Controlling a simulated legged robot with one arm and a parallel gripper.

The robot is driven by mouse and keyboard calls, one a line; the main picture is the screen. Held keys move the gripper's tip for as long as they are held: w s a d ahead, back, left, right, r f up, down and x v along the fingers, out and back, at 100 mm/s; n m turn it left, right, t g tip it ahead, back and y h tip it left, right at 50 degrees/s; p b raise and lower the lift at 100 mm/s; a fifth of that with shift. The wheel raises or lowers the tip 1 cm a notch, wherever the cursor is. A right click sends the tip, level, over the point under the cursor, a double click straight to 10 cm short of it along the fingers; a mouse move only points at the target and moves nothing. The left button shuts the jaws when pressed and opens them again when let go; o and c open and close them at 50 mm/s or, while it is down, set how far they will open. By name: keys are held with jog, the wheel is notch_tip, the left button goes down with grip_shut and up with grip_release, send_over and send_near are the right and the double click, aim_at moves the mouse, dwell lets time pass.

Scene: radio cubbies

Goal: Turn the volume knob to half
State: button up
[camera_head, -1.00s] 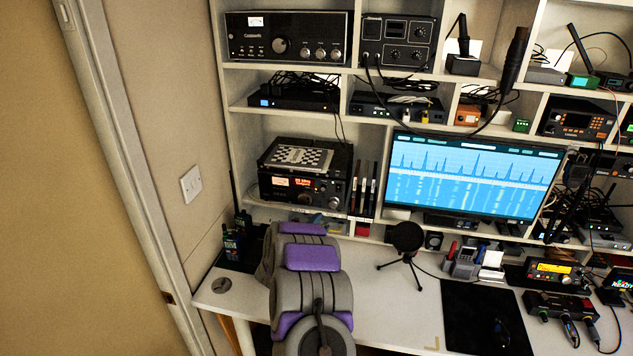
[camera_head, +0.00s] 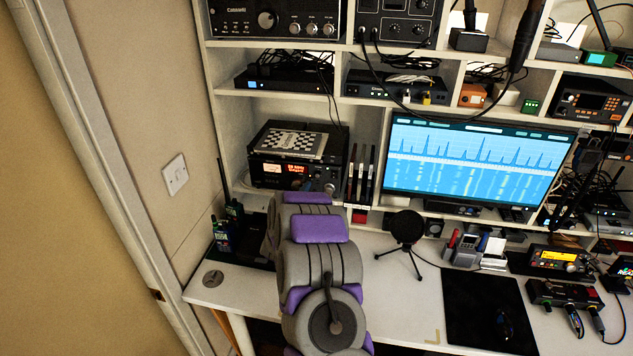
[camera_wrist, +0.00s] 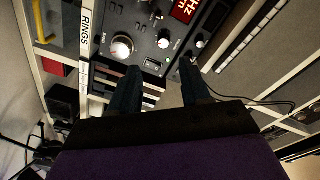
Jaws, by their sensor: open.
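A black radio (camera_head: 272,174) with a lit red display sits in the lower-left cubby, a checkered board on its top. In the wrist view its dark front panel (camera_wrist: 150,28) fills the top, rotated. A large silver knob (camera_wrist: 122,46) and smaller knobs (camera_wrist: 163,42) show on it. I cannot read which is the volume knob. My gripper (camera_wrist: 160,70) is open, its two dark fingers pointing at the panel, one below the large knob and one below a small knob. Nothing is between the fingers, and I see no clear contact. In the head view my arm hides the gripper.
A monitor (camera_head: 474,160) stands right of the radio, with a small tripod microphone (camera_head: 406,229) on the desk before it. Dark upright items (camera_head: 360,174) stand beside the radio. Handheld radios (camera_head: 225,230) stand at the desk's left end. A wall is close on the left.

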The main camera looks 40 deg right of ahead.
aim_at(318, 176)
jog(key=b+x, duration=0.1)
jog(key=x, duration=0.4)
jog(key=shift+w+a+r, duration=0.15)
jog(key=shift+w+a, duration=0.05)
jog(key=shift+w+d, duration=0.1)
jog(key=shift+w, duration=0.25)
jog(key=shift+w+d+b, duration=0.25)
jog(key=shift+d+b, duration=0.05)
jog(key=shift+d, duration=0.05)
jog(key=shift+w+d, duration=0.15)
jog(key=shift+d, duration=0.5)
jog(key=shift+w+d, duration=0.2)
jog(key=shift+d, duration=0.45)
jog(key=shift+w+a, duration=0.1)
jog(key=shift+a, duration=0.25)
jog(key=shift+c, duration=1)
jog(key=shift+d, duration=0.1)
grip_shut()
